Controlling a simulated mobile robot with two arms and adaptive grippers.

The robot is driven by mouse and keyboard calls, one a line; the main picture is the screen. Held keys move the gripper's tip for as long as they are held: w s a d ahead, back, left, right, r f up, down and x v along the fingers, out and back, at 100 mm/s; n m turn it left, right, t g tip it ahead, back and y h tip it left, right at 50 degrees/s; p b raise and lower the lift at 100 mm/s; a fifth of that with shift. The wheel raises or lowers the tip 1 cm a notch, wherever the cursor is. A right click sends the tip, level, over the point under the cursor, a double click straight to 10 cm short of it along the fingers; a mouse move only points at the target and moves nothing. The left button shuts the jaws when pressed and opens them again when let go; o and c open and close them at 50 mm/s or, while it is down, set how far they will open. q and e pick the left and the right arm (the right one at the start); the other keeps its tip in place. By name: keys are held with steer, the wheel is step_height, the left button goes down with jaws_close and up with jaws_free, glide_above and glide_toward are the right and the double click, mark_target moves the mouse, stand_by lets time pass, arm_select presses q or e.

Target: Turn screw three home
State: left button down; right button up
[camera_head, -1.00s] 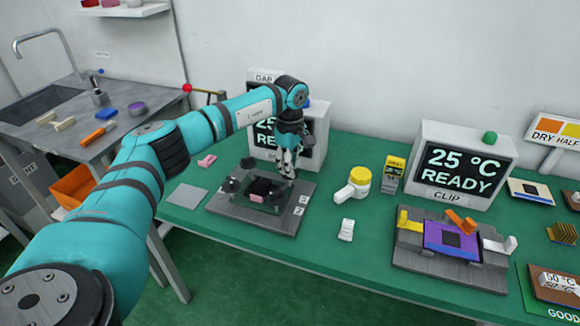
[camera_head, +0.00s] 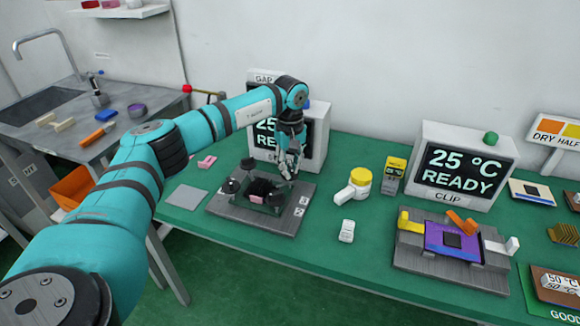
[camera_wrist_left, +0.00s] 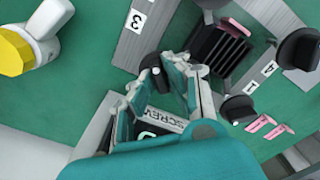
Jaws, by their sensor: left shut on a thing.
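The screw fixture is a grey baseplate (camera_head: 225,212) with a black finned block (camera_head: 262,188) in its middle and black round knobs, one at the left (camera_head: 230,186) and one at the back (camera_head: 248,163). My left gripper (camera_head: 287,172) is at the plate's right rear, pointing down. In the left wrist view its fingers are shut around a black screw knob (camera_wrist_left: 150,75), on the side of the plate's printed label 3 (camera_wrist_left: 137,20). The fingers partly hide this knob. Labels 1 and 4 lie by the other knobs (camera_wrist_left: 298,48). My right gripper is not in view.
A display (camera_head: 315,140) stands close behind the plate, partly hidden by my arm. A clip fixture (camera_head: 452,240) is farther right. A grey pad (camera_head: 187,196) lies left.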

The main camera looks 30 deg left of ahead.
mark_target(290, 168)
arm_select(q)
steer(key=shift+r, duration=0.1)
steer(key=c, duration=1.4)
jaws_free()
steer(key=shift+o, duration=0.2)
step_height(290, 168, up, 12)
